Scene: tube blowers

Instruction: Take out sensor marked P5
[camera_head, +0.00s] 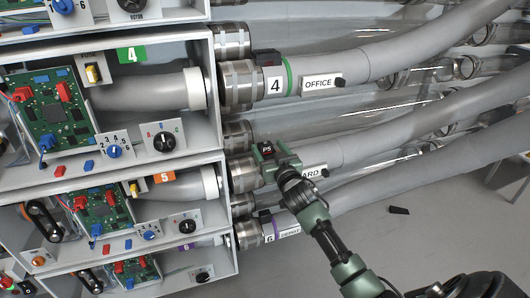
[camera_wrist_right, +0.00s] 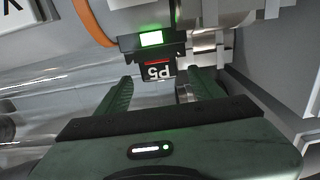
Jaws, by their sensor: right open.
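The sensor marked P5 (camera_wrist_right: 157,70) is a small black block with a white label and a red stripe. It sits on the grey tube next to an orange ring, with a lit green light (camera_wrist_right: 151,39) beside it. In the head view the P5 sensor (camera_head: 267,149) shows between the fingers of my right gripper (camera_head: 266,153). In the wrist view my right gripper (camera_wrist_right: 160,88) is open, with one green finger on each side of the sensor's lower end and gaps visible. My left gripper is not in view.
Several grey tubes run right from metal couplings on the white cabinet (camera_head: 216,90). The tube above carries a label 4 (camera_head: 275,86) and an OFFICE sign (camera_head: 318,84). A DEPOT sign (camera_head: 289,232) is below. A small dark piece (camera_head: 399,210) lies on the floor.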

